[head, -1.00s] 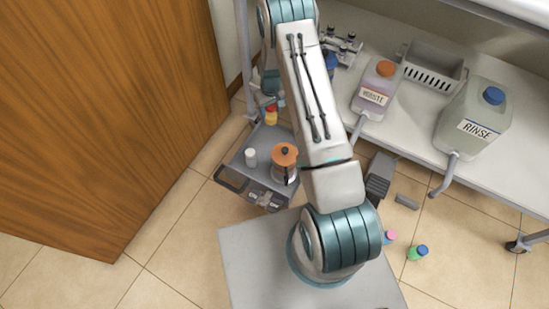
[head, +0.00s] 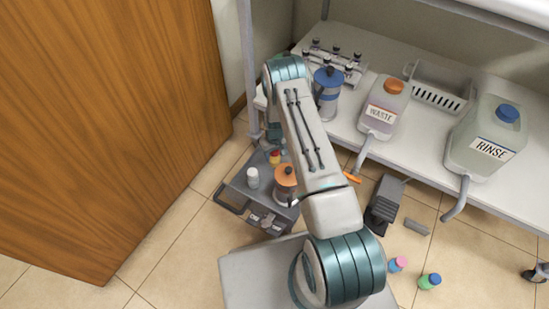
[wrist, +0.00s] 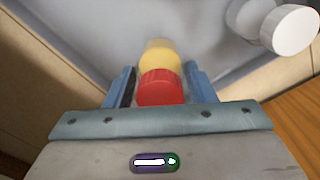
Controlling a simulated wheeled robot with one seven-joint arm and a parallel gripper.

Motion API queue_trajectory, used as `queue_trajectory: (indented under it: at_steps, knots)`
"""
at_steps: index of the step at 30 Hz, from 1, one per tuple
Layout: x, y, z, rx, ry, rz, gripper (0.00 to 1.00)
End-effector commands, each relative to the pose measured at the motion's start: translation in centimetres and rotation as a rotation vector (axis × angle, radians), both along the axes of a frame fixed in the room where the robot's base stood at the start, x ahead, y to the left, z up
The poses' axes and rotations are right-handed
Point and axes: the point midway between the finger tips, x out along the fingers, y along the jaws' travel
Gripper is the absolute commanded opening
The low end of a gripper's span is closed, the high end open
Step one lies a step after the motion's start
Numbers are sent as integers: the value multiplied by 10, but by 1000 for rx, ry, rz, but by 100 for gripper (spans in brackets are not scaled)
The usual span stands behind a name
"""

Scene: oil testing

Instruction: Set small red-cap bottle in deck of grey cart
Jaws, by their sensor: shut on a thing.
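The small red-cap bottle (head: 274,157) has a yellow body; its red cap (wrist: 160,87) faces the camera in the wrist view. My gripper (wrist: 160,76) is shut on it, with one blue finger on each side. In the head view the bottle is at the far end of the grey cart's deck (head: 238,187). I cannot tell whether its base touches the deck. The grey deck fills the background in the wrist view (wrist: 100,35). My fingers are mostly hidden in the head view.
A white bottle (head: 252,178) and an orange-lidded jar (head: 284,190) stand on the cart. The brown door (head: 110,110) is at left. The bench (head: 345,120) holds the WASTE (head: 382,108) and RINSE (head: 485,140) containers. Two small bottles and a pedal (head: 385,200) are on the floor.

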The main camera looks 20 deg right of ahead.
Motion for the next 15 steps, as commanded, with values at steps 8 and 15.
queue_trajectory:
  at_steps: [8, 15]
  knots:
    - [0, 0, -18, -1, -1, 1, 21]
    - [0, 0, -23, 0, 0, 0, 53]
